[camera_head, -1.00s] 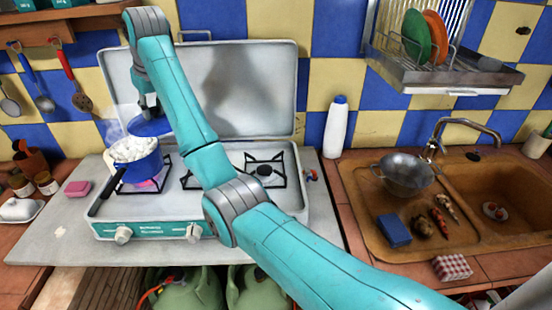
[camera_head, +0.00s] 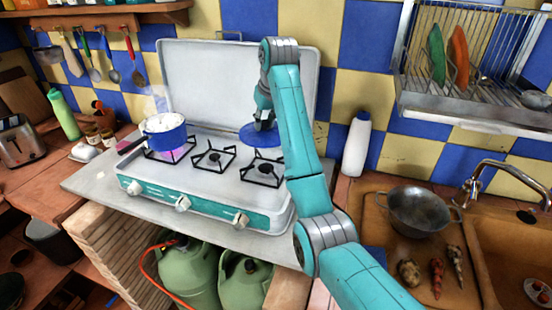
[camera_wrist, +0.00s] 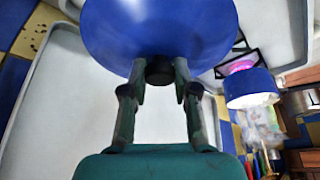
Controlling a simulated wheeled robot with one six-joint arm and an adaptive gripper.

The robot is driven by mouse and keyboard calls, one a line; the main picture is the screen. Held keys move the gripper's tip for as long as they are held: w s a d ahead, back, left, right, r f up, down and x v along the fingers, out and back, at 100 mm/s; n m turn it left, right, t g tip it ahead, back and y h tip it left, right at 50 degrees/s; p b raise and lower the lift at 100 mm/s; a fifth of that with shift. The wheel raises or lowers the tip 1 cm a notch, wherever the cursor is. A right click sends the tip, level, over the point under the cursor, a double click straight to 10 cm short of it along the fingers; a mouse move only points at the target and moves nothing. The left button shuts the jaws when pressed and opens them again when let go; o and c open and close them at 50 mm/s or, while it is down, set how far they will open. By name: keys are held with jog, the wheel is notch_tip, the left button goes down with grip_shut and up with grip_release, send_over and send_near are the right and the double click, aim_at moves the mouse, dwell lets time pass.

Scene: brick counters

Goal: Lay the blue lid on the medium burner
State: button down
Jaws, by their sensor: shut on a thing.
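My gripper (camera_head: 264,120) is shut on the dark knob of the blue lid (camera_head: 252,139), in front of the raised stove cover. In the wrist view my gripper (camera_wrist: 158,75) has both fingers on the knob, and the lid (camera_wrist: 150,22) fills the top. The lid hangs above the back of the stove, behind the right burner (camera_head: 262,169) and apart from it. The middle burner (camera_head: 213,157) and the right burner are bare. I cannot tell for sure which is the medium one. A blue pot (camera_head: 167,139) with steaming white contents stands on the lit left burner.
The raised stove cover (camera_head: 205,80) stands behind the burners. A white bottle (camera_head: 356,145) stands right of the stove. Green gas bottles (camera_head: 187,275) stand below the counter.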

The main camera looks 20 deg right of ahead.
notch_tip(320, 180, down, 9)
jog(key=shift+f, duration=0.15)
dwell(0.4)
jog(key=shift+f, duration=0.25)
jog(key=c, duration=0.9)
grip_release()
jog(key=shift+f, duration=0.1)
